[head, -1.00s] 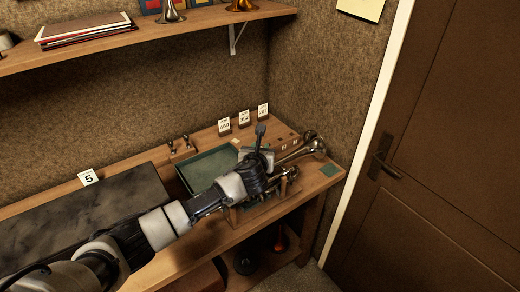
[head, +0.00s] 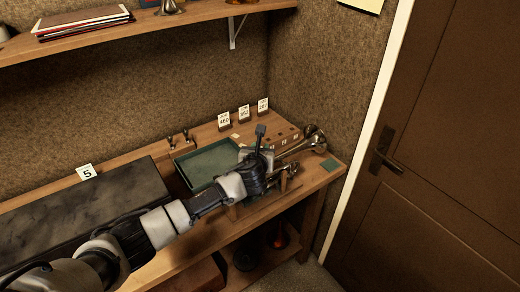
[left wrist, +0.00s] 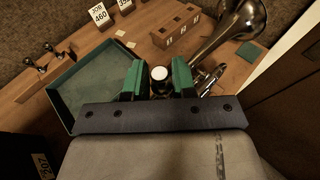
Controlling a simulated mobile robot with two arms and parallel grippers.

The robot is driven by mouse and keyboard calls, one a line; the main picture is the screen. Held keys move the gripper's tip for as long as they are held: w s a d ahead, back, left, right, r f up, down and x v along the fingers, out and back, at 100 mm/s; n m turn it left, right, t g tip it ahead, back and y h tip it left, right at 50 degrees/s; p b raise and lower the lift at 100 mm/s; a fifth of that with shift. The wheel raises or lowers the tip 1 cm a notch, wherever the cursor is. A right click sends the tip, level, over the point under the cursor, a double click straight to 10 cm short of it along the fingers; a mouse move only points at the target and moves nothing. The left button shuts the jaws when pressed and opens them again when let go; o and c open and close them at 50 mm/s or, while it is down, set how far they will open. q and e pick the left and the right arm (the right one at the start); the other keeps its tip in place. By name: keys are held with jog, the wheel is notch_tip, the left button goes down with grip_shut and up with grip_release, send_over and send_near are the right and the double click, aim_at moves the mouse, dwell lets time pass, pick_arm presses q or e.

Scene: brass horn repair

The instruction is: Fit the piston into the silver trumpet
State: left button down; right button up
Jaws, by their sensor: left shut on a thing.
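The silver trumpet lies at the right end of the bench; its bell (head: 314,140) points to the back right in the head view. In the left wrist view the bell (left wrist: 237,27) is at upper right, with some valve parts (left wrist: 209,78) beside the right finger. My left gripper (left wrist: 159,82) is shut on the piston (left wrist: 160,73), whose pale round top shows between the green fingertips. In the head view the left gripper (head: 263,158) is over the trumpet's near part and hides much of it. I cannot tell whether the piston's lower end is inside a valve casing.
A green tray (head: 185,158) sits left of the gripper. A wooden block with holes (left wrist: 176,27) and several number tags (head: 243,113) stand behind. A door (head: 450,140) is at right; a shelf (head: 200,17) is above.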

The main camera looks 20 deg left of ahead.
pick_arm(q)
jog(key=shift+f+b, duration=1.15)
jog(key=shift+f, duration=0.75)
jog(key=shift+s, duration=0.1)
jog(key=shift+r+p, duration=2.55)
jog(key=shift+p, duration=0.25)
jog(key=shift+r, duration=1.2)
jog(key=shift+y, duration=0.3)
